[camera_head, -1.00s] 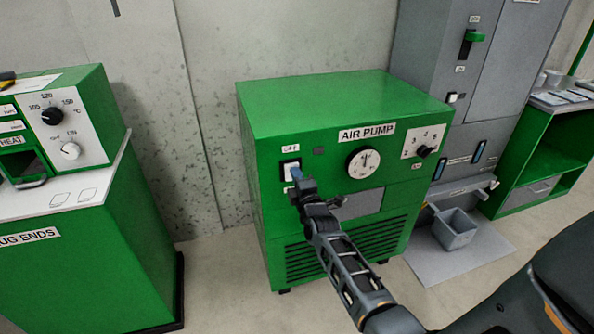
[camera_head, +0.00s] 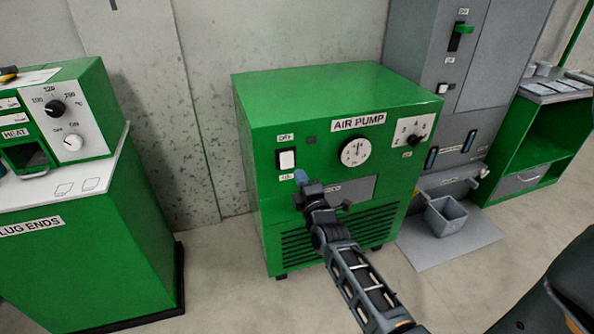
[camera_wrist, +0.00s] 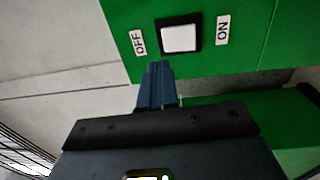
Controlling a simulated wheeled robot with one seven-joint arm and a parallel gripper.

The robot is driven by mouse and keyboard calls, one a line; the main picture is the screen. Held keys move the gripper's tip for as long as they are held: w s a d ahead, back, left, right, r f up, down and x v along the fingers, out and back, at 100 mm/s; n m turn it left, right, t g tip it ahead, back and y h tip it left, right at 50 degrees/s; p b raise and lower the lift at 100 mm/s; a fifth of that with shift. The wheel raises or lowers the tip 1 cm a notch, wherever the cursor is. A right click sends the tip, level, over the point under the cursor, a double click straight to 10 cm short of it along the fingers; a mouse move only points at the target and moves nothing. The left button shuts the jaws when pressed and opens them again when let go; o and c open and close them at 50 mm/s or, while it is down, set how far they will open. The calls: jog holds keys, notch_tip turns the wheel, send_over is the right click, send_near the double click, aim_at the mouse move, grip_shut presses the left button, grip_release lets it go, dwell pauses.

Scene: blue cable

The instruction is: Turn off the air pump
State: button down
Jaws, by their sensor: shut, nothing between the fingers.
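The air pump (camera_head: 325,94) is a green box with an "AIR PUMP" label, a round gauge and a knob. Its white rocker switch (camera_head: 287,159) in a black frame sits at the upper left of the front, with OFF above and ON below. The switch also shows in the wrist view (camera_wrist: 180,38), with OFF to its left and ON to its right. My gripper (camera_head: 300,177) is shut and empty, its blue fingertips just below the switch near the ON label. In the wrist view the fingertips (camera_wrist: 159,68) are apart from the switch. I cannot tell the rocker's tilt.
A green plug-ends bench (camera_head: 75,230) with a heater unit stands at left. A grey cabinet (camera_head: 500,60) with a green-handled switch stands at right. A grey bin (camera_head: 445,217) sits on a mat beside the pump. Floor in front of the pump is mostly clear.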

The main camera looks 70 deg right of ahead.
jog(key=v, duration=0.2)
jog(key=r+v, duration=0.1)
jog(key=v, duration=0.1)
jog(key=shift+s+a, duration=0.2)
dwell(0.4)
jog(key=s+a+m+t+y, duration=0.2)
jog(key=s+a+y, duration=0.2)
jog(key=a, duration=0.8)
jog(key=s+a+m+t+y, duration=0.1)
jog(key=s+a+m+y, duration=0.2)
jog(key=a, duration=1)
jog(key=s+a+r+m+y, duration=0.3)
jog(key=s+a+r+y, duration=0.4)
jog(key=s+a+r, duration=0.4)
jog(key=v, duration=0.3)
jog(key=shift+a, duration=0.35)
jog(key=shift+r, duration=0.15)
